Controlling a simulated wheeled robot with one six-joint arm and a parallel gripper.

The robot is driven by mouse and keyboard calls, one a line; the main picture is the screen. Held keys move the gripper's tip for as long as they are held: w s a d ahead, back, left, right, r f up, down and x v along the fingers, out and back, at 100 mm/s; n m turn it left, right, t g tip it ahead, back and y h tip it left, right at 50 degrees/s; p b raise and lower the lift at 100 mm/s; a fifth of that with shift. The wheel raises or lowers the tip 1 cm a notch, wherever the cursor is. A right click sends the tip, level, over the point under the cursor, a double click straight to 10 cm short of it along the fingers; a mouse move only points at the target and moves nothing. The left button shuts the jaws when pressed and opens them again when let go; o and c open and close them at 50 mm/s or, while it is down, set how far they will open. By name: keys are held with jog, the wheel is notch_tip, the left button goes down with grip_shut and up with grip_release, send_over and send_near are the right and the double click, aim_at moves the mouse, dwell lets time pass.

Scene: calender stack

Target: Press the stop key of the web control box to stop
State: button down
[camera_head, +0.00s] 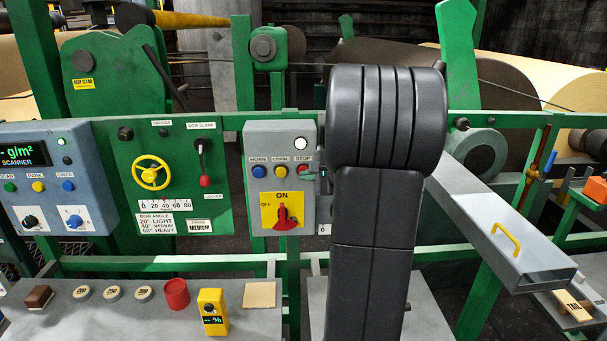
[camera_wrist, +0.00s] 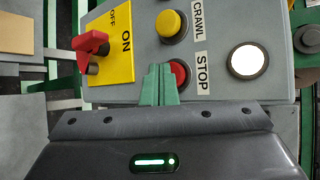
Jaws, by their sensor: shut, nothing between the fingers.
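The grey web control box (camera_head: 260,140) carries a blue horn key (camera_head: 259,171), a yellow crawl key (camera_head: 281,171) and a red stop key (camera_head: 303,170). A bright white lamp (camera_head: 301,144) sits above the stop key. My gripper (camera_wrist: 158,72) is shut and empty in the wrist view, its green fingertips overlapping part of the red stop key (camera_wrist: 178,74). I cannot tell whether they touch it. In the head view my arm hides most of the gripper, just right of the box. The red rotary switch (camera_head: 283,216) on the yellow plate points up toward ON.
A green panel (camera_head: 215,155) with a yellow handwheel (camera_head: 151,172) and a scanner box (camera_head: 90,150) stands left. A grey bench (camera_head: 120,318) below holds a red cylinder (camera_head: 176,293) and a yellow meter (camera_head: 212,311). A grey channel with a yellow handle (camera_head: 506,238) slopes down at right.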

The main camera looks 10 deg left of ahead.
jog(key=shift+s+d, duration=0.2)
jog(key=shift+s, duration=0.5)
jog(key=s+b, duration=0.1)
jog(key=s, duration=0.1)
jog(key=s+d+b, duration=0.1)
jog(key=s, duration=0.1)
jog(key=shift+s+d, duration=0.2)
jog(key=shift+s, duration=0.2)
jog(key=shift+s+d+p, duration=0.15)
jog(key=shift+s+d, duration=0.15)
jog(key=shift+s, duration=0.65)
jog(key=shift+s+d+p, duration=0.15)
jog(key=shift+s+d, duration=0.1)
jog(key=shift+s, duration=0.65)
